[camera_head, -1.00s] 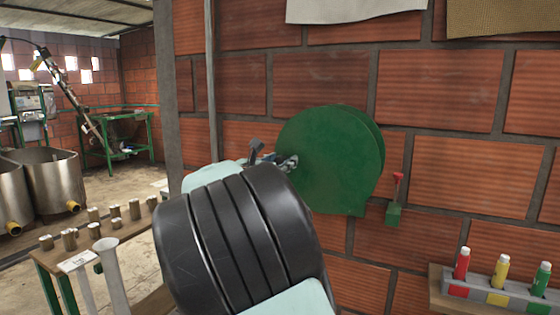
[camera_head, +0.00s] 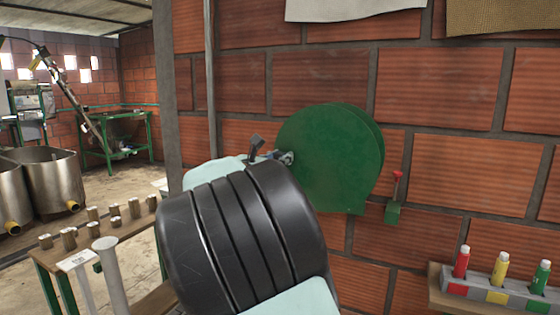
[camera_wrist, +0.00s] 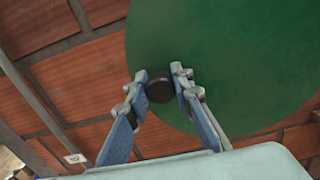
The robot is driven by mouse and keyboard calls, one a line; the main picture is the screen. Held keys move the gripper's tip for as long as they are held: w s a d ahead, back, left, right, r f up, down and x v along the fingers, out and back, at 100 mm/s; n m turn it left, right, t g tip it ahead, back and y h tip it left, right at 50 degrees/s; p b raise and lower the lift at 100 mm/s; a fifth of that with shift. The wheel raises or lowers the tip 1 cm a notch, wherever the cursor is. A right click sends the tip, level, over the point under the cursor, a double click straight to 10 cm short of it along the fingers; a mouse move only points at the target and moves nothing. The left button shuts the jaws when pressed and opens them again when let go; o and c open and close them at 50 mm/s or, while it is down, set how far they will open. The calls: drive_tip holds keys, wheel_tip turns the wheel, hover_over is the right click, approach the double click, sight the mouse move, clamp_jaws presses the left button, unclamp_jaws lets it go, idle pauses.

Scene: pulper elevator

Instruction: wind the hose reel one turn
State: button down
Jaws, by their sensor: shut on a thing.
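The green hose reel (camera_head: 330,165) is mounted on the brick wall, its round face toward me. In the wrist view its green disc (camera_wrist: 230,60) fills the upper right. A dark round knob (camera_wrist: 159,88) stands in front of the disc. My gripper (camera_wrist: 158,88) has one finger on each side of this knob and is shut on it. In the head view my gripper (camera_head: 278,157) is at the left edge of the reel, and my own dark arm link hides part of it. The crank behind the knob is hidden.
A small green bracket with a red top (camera_head: 395,200) is on the wall right of the reel. A shelf with red, yellow and green bottles (camera_head: 500,275) is at lower right. A table with several small cylinders (camera_head: 105,222) stands at left. Cloths hang above.

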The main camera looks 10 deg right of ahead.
sight(325, 120)
drive_tip(key=r+m+b, duration=0.2)
drive_tip(key=shift+s+d+r+m, duration=0.1)
drive_tip(key=shift+s+d+m, duration=0.1)
drive_tip(key=shift+m, duration=0.2)
drive_tip(key=m, duration=0.1)
drive_tip(key=r+b, duration=0.1)
drive_tip(key=d+r+m+b, duration=0.1)
drive_tip(key=shift+s+r+m, duration=0.2)
drive_tip(key=shift+s+m, duration=0.05)
drive_tip(key=shift+m, duration=0.05)
drive_tip(key=r+m+b, duration=0.1)
drive_tip(key=s+d+r+m+b, duration=0.1)
drive_tip(key=b, duration=0.1)
drive_tip(key=shift+m, duration=0.4)
drive_tip(key=d+r+m+b, duration=0.1)
drive_tip(key=s+d+r+m+b, duration=0.1)
drive_tip(key=m+b, duration=0.1)
drive_tip(key=s+d+m+b, duration=0.1)
drive_tip(key=m+b, duration=0.1)
drive_tip(key=shift+s+d+r, duration=0.25)
drive_tip(key=shift+d+r, duration=0.05)
drive_tip(key=shift+r, duration=0.1)
drive_tip(key=shift+s+d+r+m+b, duration=0.25)
drive_tip(key=shift+s+d+m+b, duration=0.3)
drive_tip(key=shift+d+m+b, duration=0.45)
drive_tip(key=shift+s+d+r+m+b, duration=0.25)
drive_tip(key=shift+s+d+m+b, duration=0.25)
drive_tip(key=shift+m+b, duration=0.5)
